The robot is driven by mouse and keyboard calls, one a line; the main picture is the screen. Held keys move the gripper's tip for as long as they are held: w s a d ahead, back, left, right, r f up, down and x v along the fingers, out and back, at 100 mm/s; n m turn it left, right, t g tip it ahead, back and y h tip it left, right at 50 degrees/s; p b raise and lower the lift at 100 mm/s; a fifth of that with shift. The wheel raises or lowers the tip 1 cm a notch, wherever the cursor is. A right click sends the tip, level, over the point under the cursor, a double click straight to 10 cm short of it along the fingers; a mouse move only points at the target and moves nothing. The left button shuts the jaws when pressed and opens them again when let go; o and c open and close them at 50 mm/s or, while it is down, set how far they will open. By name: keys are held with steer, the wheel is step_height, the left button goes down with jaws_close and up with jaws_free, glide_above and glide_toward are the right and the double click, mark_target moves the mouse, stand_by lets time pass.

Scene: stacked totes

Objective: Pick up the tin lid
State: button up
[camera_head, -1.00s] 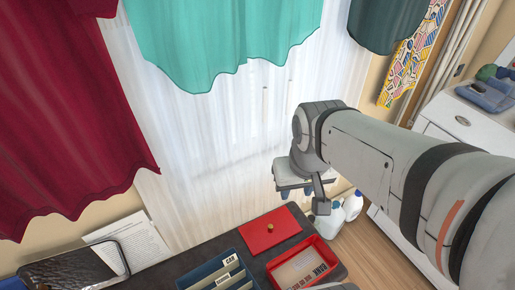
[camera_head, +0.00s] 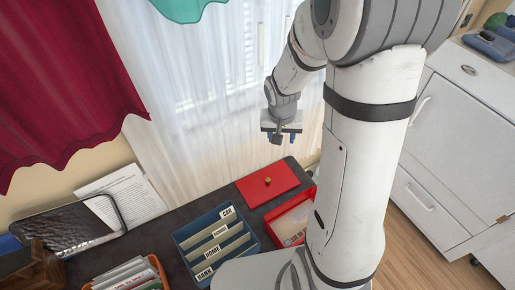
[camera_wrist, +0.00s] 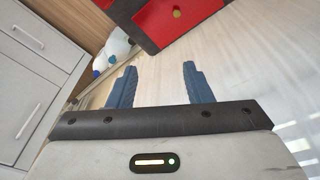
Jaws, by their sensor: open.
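The tin lid (camera_head: 262,186) is a flat red rectangle with a small brass knob, lying on the dark desk top. It also shows at the top of the wrist view (camera_wrist: 188,14), partly cut off. My gripper (camera_head: 279,140) is above and beyond the lid, apart from it, near the white curtain. In the wrist view its two blue fingers (camera_wrist: 159,70) are spread apart with nothing between them.
A red tin (camera_head: 308,194) with papers stands right of the lid, partly hidden by my arm. A blue file box (camera_head: 184,237) with labelled dividers stands in front.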

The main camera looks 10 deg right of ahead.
steer(key=m+b, duration=0.1)
steer(key=b, duration=0.2)
glide_above(268, 180)
steer(key=s+d, duration=0.1)
steer(key=s, duration=0.1)
step_height(268, 180, down, 15)
steer(key=shift+m+g+y, duration=0.3)
steer(key=shift+m, duration=0.2)
steer(key=f+b, duration=0.1)
steer(key=f, duration=0.4)
steer(key=w+f+b, duration=0.1)
steer(key=f+b, duration=0.1)
steer(key=f, duration=0.3)
steer(key=a+f+b, duration=0.1)
steer(key=f, duration=0.5)
steer(key=shift+w, duration=0.35)
steer(key=shift+r, duration=0.1)
steer(key=shift+c, duration=0.3)
jaws_close()
